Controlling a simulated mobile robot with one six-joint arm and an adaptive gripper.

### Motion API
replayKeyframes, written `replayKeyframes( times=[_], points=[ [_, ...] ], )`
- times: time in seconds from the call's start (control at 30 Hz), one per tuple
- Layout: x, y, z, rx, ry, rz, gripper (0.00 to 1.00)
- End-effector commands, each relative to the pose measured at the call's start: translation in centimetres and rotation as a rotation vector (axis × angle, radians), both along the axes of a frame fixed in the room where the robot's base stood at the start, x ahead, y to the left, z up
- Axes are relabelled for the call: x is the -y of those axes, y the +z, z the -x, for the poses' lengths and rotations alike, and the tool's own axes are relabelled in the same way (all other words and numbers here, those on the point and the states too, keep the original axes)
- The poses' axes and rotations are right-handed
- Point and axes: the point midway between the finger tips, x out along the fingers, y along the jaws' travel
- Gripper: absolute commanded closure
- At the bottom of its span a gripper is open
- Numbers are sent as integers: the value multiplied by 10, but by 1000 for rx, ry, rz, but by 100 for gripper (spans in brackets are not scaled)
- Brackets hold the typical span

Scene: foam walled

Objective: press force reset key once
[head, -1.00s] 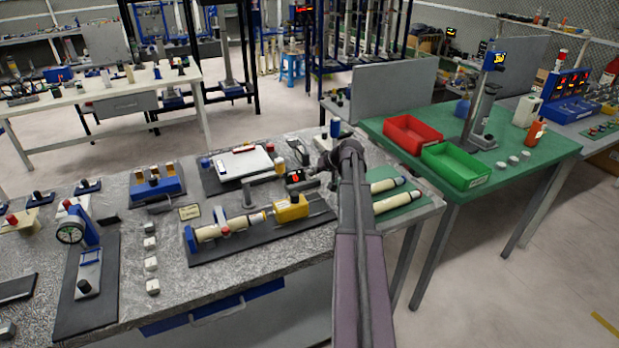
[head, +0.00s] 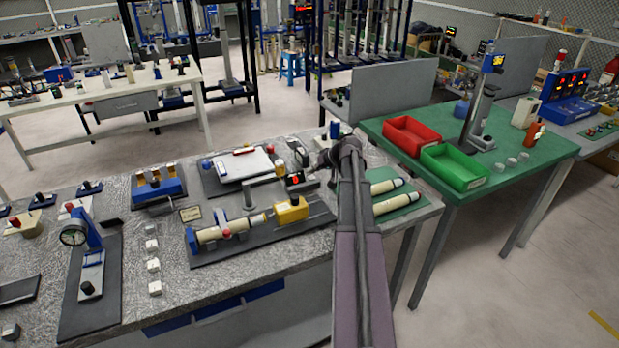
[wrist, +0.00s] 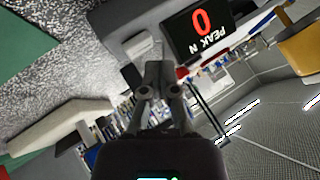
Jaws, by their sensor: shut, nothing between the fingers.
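The force gauge's black display (head: 294,180) stands at the back of the grey bench, left of my arm, with a red digit lit. The wrist view shows this display (wrist: 203,27) close up, reading a red "0" with "PEAK N", turned nearly upside down. A pale grey block (wrist: 139,46), possibly the reset key, is left of the display in the wrist view; I see no label on it. My gripper (wrist: 153,72) is shut and empty, its tips just below this block in the picture. I cannot tell whether they touch it. In the head view my wrist hides the tips.
A test fixture with a cream cylinder (head: 225,230) and yellow block (head: 291,209) lies in front of the display. A white plate (head: 242,164) is to its left. Cream tubes (head: 388,197) lie right of my arm. Red (head: 412,135) and green (head: 455,165) bins stand on the green table.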

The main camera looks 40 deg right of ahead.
Motion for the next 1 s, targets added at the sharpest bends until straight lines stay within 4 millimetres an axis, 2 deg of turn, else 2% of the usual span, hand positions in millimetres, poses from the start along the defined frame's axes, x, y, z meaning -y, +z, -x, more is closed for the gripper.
replayKeyframes(
  times=[0.33, 1.0],
  points=[
    [0, 5, 0, 0, 0, 0, 100],
    [-1, 49, 0, 0, 1, 1, 100]
  ],
)
